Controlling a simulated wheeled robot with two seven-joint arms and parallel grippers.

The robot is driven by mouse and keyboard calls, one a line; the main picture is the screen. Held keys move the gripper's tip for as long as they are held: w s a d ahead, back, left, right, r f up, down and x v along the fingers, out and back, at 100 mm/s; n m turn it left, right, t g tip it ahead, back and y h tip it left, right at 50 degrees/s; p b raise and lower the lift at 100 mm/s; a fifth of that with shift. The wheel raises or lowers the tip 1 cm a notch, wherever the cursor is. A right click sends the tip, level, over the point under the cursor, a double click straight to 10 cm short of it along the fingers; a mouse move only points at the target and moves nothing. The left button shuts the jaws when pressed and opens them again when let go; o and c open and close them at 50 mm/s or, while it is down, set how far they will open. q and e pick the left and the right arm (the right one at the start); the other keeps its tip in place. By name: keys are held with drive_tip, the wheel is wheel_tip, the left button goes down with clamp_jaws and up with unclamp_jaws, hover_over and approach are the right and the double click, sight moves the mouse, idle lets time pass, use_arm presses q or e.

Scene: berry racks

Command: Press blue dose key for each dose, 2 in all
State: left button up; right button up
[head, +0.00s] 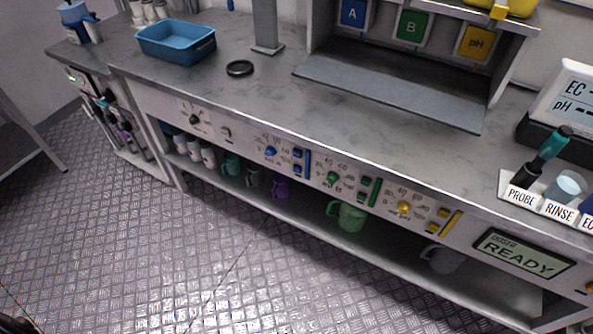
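The blue dosing section is on the front panel of the bench in the head view. It has a round blue knob (270,152) on the left. Two small blue keys, an upper one (297,154) and a lower one (297,168), sit to its right beside an upright blue bar (307,161). Their labels are too small to read. The doser display (525,254) at the right of the panel reads READY. Neither of my grippers is in view, and nothing touches the blue keys.
A green knob (333,178) and a yellow knob (404,208) have similar keys further right. Several mugs, including a green one (347,216), stand on the shelf below. A blue tray (176,42) and black ring (240,68) lie on the worktop. The floor in front is clear.

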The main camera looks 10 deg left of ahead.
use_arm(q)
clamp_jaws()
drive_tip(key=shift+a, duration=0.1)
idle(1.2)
